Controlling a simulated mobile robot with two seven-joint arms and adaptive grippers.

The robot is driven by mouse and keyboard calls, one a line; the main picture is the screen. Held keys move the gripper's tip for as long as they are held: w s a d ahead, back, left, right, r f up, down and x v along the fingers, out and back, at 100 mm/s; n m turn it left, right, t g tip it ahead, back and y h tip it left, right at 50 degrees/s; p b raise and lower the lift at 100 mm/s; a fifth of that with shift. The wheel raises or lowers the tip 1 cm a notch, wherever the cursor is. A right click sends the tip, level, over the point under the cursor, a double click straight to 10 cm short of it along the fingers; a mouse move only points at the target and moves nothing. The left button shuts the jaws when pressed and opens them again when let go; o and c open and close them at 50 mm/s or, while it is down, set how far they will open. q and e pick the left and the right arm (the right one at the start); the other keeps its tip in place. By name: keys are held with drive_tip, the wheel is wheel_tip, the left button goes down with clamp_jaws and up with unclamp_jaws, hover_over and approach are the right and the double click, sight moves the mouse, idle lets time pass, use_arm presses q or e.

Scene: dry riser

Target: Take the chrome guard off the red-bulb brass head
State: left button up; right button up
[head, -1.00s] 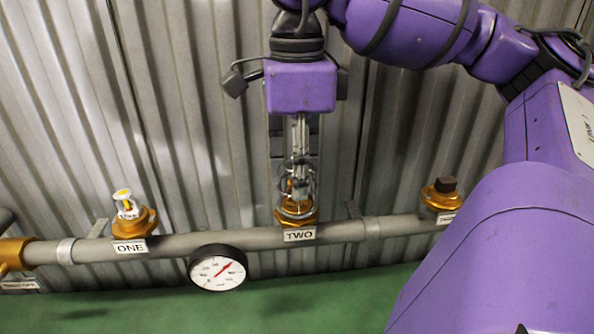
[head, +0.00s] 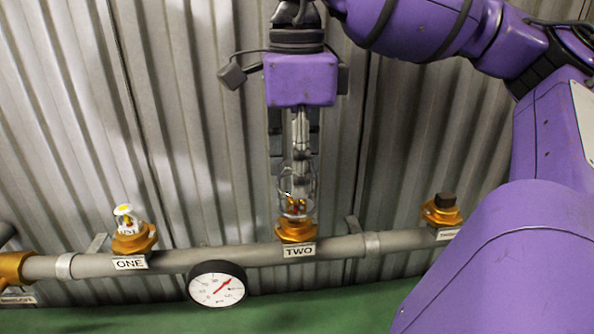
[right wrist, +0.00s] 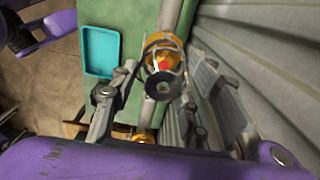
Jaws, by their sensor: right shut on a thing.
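The chrome guard (head: 313,182), a thin wire cage, is around the red-bulb brass head (head: 296,207) on the outlet labelled TWO. Its lower ring sits a little above the brass base (head: 297,231). My right gripper (head: 300,178) comes straight down from above and is shut on the guard. In the right wrist view the guard (right wrist: 147,66) lies between the fingers of the right gripper (right wrist: 160,72), with the red bulb (right wrist: 164,61) showing inside. The fingers partly hide the head in the head view. My left gripper is not in view.
A grey pipe (head: 200,258) runs along a corrugated metal wall. Outlet ONE (head: 133,238) carries a white and yellow head; the right outlet (head: 442,212) has a dark plug. A gauge (head: 217,284) hangs below the pipe. A teal tray (right wrist: 101,52) shows in the right wrist view.

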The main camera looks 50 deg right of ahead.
drive_tip(key=shift+r, duration=0.95)
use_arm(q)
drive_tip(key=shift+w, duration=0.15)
use_arm(e)
drive_tip(key=shift+r, duration=0.85)
drive_tip(key=shift+r, duration=0.4)
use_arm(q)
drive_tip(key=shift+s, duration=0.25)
use_arm(e)
drive_tip(key=shift+r, duration=0.1)
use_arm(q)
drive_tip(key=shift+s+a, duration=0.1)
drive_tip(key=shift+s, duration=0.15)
use_arm(e)
drive_tip(key=shift+r, duration=0.1)
